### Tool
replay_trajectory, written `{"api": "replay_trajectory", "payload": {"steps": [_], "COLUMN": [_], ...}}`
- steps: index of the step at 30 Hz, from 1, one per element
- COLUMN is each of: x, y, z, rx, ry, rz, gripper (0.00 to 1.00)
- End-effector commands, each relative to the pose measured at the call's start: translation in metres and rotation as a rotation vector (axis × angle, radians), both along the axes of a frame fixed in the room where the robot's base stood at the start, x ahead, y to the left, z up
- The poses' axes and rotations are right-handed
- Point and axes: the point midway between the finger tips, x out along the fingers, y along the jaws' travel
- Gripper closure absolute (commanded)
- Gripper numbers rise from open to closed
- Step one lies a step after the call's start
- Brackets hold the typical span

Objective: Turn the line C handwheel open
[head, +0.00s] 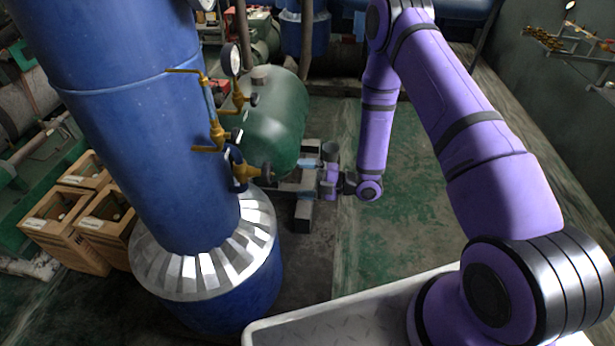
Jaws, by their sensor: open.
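Brass valves and fittings (217,132) are mounted along the right side of the tall blue column. A lower brass valve (246,172) has a dark blue, wheel-like part (235,156) beside it, seen nearly edge-on. A smaller dark knob (253,99) sits on an upper brass fitting. No readable label shows which one is the line C handwheel. My gripper (318,180) is open, to the right of the lower valve and apart from it. Its fingertips are small and hard to make out against the grey fittings behind. I see nothing held in it.
The tall blue column (130,90) stands left, with a metal collar (205,260) near its base. A green tank (270,120) lies behind the valves. A round gauge (231,60) sits above. Wooden crates (75,220) stand at left. Open floor (430,220) lies right of my forearm.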

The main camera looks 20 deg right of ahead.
Motion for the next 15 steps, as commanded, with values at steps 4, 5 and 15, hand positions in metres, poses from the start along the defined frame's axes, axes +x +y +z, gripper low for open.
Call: {"api": "replay_trajectory", "payload": {"steps": [4,5,15], "x": [-0.0024,-0.0026,-0.0031], "y": [-0.0082,-0.0094,-0.0142], "z": [-0.0005,0.0001,0.0075], "rx": [0.128,0.153,0.300], "ry": [0.299,0.354,0.700], "rz": [-0.010,-0.011,-0.001], "gripper": [0.06,0.06,0.06]}}
